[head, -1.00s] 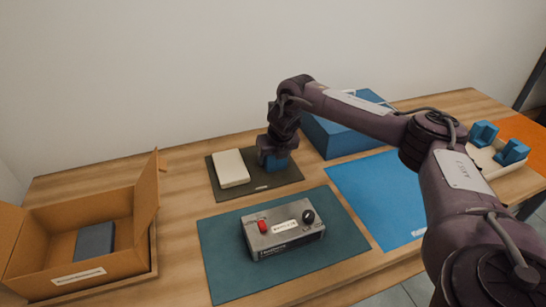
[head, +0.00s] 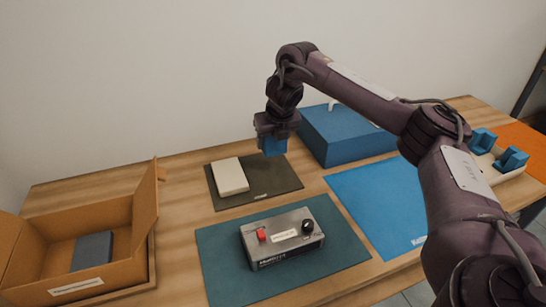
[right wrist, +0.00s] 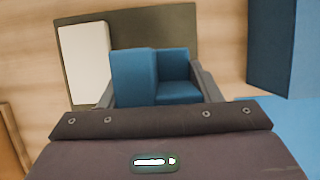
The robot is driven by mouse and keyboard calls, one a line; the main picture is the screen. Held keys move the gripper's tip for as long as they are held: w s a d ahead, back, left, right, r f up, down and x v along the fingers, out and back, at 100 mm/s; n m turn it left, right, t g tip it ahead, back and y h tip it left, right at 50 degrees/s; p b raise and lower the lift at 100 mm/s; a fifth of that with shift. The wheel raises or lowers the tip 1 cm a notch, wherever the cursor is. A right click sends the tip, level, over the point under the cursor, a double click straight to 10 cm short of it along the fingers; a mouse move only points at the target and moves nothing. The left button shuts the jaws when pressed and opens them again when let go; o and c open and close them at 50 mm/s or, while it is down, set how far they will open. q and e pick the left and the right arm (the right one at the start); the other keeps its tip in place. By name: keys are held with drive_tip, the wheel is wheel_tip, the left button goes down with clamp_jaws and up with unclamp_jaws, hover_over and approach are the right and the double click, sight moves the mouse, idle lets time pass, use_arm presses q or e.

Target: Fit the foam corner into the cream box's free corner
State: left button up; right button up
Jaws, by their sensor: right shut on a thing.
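My right gripper (head: 273,140) is shut on a blue foam corner (head: 275,147) and holds it in the air above the dark mat. In the right wrist view the foam corner (right wrist: 131,78) sits between the two grey fingers, a block with a stepped, hollow side. A cream holder (head: 487,163) with blue foam pieces (head: 512,159) stands at the right end of the table; it looks like the cream box, but my arm hides part of it and its free corner cannot be made out. My left gripper is out of view.
A cream slab (head: 230,176) lies on the dark mat (head: 284,183). A blue box (head: 345,140) stands right of the gripper. A grey device (head: 270,250) is on the teal mat (head: 225,280). The blue mat (head: 385,205) is bare.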

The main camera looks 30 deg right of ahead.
wheel_tip(320, 180, up, 11)
drive_tip(key=p, duration=0.4)
drive_tip(key=shift+p, duration=0.4)
